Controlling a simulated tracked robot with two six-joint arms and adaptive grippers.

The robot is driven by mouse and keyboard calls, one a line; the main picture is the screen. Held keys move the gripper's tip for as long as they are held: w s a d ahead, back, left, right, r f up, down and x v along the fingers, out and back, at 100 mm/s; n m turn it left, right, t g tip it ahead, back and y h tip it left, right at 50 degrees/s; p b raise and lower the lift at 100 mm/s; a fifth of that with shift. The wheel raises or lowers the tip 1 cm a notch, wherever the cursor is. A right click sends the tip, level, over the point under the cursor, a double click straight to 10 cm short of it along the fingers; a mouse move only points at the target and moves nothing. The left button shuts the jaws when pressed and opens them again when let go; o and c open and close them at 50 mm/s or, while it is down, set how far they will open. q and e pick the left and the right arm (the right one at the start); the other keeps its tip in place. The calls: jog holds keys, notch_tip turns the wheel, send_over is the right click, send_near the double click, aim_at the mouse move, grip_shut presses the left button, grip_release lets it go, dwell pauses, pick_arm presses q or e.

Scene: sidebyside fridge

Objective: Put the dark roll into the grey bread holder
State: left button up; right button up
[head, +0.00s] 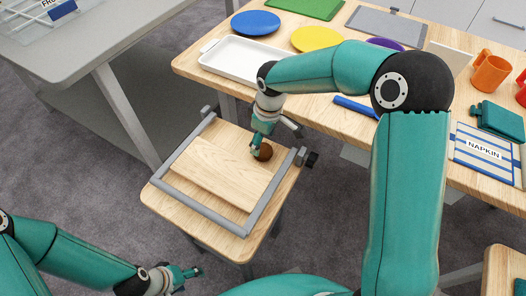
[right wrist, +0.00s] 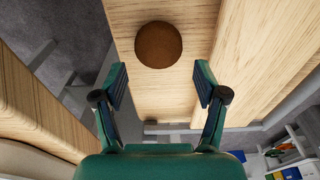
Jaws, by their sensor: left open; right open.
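The dark brown round roll (head: 265,152) lies on the small wooden table (head: 165,196), near its far right side. In the right wrist view the roll (right wrist: 158,45) sits just beyond the fingertips, centred between them and not gripped. My right gripper (head: 258,147) is open, pointing down at the roll and partly covering it in the head view; its two fingers show in the right wrist view (right wrist: 160,72). A grey frame (head: 208,211), which looks like the bread holder, runs around a pale wooden board (head: 215,170) on the small table. My left gripper (head: 191,273) is open and empty at lower left.
The large table (head: 330,125) behind holds a white tray (head: 245,62), blue (head: 255,23) and yellow (head: 317,38) plates, orange mugs (head: 490,72) and a napkin (head: 484,150). A grey counter (head: 70,55) stands at left. Grey knobs (head: 301,156) stick up at the frame's ends.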

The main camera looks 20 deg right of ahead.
aim_at(263, 147)
notch_tip(263, 147, down, 4)
jog(key=shift+f+b, duration=0.25)
jog(key=shift+b, duration=0.05)
jog(key=shift+d, duration=0.1)
jog(key=shift+c, duration=0.2)
jog(key=c, duration=1)
jog(key=shift+w, duration=0.1)
jog(key=shift+r, duration=0.15)
